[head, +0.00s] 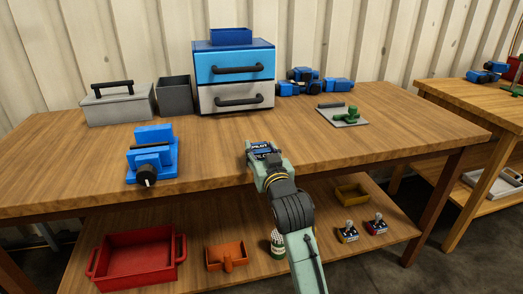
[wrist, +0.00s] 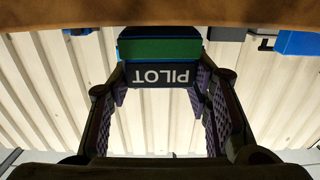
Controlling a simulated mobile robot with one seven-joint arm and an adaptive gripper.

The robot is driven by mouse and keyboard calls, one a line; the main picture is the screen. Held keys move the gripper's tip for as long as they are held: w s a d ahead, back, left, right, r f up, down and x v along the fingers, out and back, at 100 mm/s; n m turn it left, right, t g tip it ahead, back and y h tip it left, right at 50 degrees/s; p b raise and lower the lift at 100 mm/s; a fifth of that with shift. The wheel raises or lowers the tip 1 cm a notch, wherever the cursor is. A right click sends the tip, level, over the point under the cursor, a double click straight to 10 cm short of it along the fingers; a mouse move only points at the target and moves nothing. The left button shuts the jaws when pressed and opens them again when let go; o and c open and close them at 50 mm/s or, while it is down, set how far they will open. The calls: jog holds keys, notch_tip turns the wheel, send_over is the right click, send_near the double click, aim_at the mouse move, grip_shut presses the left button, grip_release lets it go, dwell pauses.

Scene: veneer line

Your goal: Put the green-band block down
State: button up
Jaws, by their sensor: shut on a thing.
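The green-band block (wrist: 160,50) is in the wrist view, between my fingers. It has a green band and a dark face with the word PILOT, which reads upside down there. In the head view the block (head: 261,146) shows small and dark at the end of my arm, over the front part of the wooden bench (head: 215,160). My gripper (head: 259,157) is shut on it, with a finger on each side in the wrist view. I cannot tell whether the block touches the bench top.
A blue vise (head: 152,157) stands left on the bench. A drawer unit (head: 234,78), grey toolbox (head: 117,104) and dark bin (head: 174,97) stand behind. A grey plate with a green clamp (head: 343,116) lies right. Bench top around my gripper is clear. A red tray (head: 137,262) sits on the lower shelf.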

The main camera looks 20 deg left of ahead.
jog(key=shift+f, duration=0.2)
jog(key=o, duration=1.5)
jog(key=shift+o, duration=0.2)
jog(key=shift+s+d+r, duration=0.1)
jog(key=shift+s+r, duration=0.05)
jog(key=p+v, duration=0.1)
jog(key=v, duration=1)
jog(key=shift+s+d+p, duration=0.2)
jog(key=shift+s+p, duration=0.1)
